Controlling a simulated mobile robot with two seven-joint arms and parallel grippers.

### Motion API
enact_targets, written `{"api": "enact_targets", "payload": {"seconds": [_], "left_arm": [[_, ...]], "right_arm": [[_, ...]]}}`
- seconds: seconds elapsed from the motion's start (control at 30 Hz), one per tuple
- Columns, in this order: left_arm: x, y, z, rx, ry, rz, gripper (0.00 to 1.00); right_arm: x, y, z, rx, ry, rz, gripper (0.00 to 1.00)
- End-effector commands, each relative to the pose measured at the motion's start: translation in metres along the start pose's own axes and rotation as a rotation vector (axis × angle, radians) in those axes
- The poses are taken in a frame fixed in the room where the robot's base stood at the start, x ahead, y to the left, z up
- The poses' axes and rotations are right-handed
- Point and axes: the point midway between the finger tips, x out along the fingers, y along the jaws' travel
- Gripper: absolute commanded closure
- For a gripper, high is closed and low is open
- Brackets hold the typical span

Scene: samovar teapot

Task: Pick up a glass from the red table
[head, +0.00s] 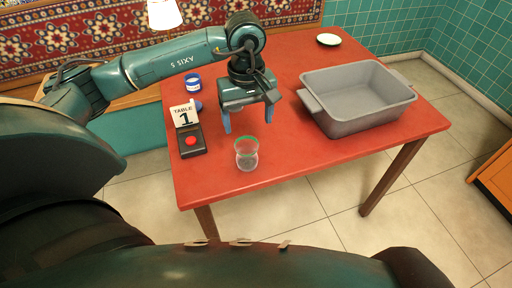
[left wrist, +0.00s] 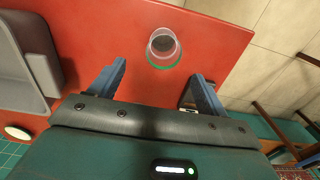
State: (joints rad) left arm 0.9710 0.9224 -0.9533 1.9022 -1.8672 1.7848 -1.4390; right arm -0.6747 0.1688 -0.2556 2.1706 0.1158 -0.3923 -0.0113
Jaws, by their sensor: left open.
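In the left wrist view the glass (left wrist: 163,48) lies ahead of the gap between the two spread fingers (left wrist: 160,85), apart from both. My right gripper does not show.
A grey tub (head: 355,98) stands on the table right of my gripper. A table sign (head: 184,115), a box with a red button (head: 190,141) and a blue cup (head: 193,84) stand at the left. A small plate (head: 329,40) lies at the back.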

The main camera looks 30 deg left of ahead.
Motion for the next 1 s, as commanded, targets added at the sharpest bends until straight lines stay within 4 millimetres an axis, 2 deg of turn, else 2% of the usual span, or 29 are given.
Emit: {"api": "enact_targets", "payload": {"seconds": [0.3, 0.57, 0.83, 1.0], "left_arm": [[0.058, -0.002, 0.000, 0.002, 0.001, -0.010, 0.24], [0.078, -0.002, -0.001, 0.002, 0.002, -0.005, 0.24], [0.117, -0.005, -0.002, 0.001, -0.001, -0.006, 0.24], [0.126, -0.005, -0.002, 0.002, 0.002, -0.004, 0.24]], "right_arm": [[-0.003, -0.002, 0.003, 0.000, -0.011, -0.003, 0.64], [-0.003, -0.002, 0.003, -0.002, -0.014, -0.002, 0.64], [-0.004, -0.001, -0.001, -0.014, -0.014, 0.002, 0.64], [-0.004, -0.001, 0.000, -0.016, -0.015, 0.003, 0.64]]}}
